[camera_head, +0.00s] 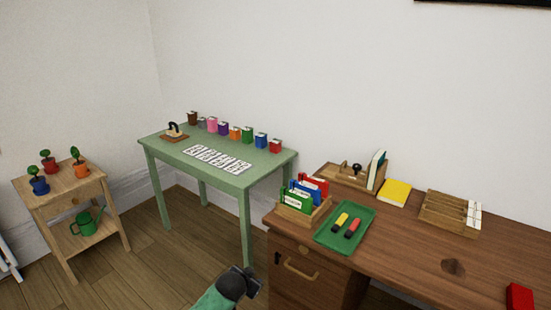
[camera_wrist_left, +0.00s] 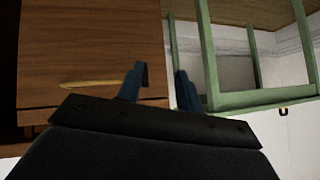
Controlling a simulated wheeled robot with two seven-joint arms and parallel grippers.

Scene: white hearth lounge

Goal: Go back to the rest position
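My left gripper (camera_head: 251,279) shows at the bottom middle of the head view, in front of the brown desk's drawer side and below the green table. In the left wrist view its two blue fingers (camera_wrist_left: 162,72) stand apart with nothing between them, so it is open and empty. The drawer front with its brass handle (camera_wrist_left: 90,84) and the green table's legs (camera_wrist_left: 208,55) lie beyond the fingers. My right gripper is in neither view.
The brown desk (camera_head: 410,250) holds a green tray (camera_head: 328,236) with two markers and a file box (camera_head: 300,212). The green table (camera_head: 172,152) carries cards and several coloured boxes. A wooden plant stand (camera_head: 58,201) is at the left. Bare floor (camera_head: 150,275) lies left of the gripper.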

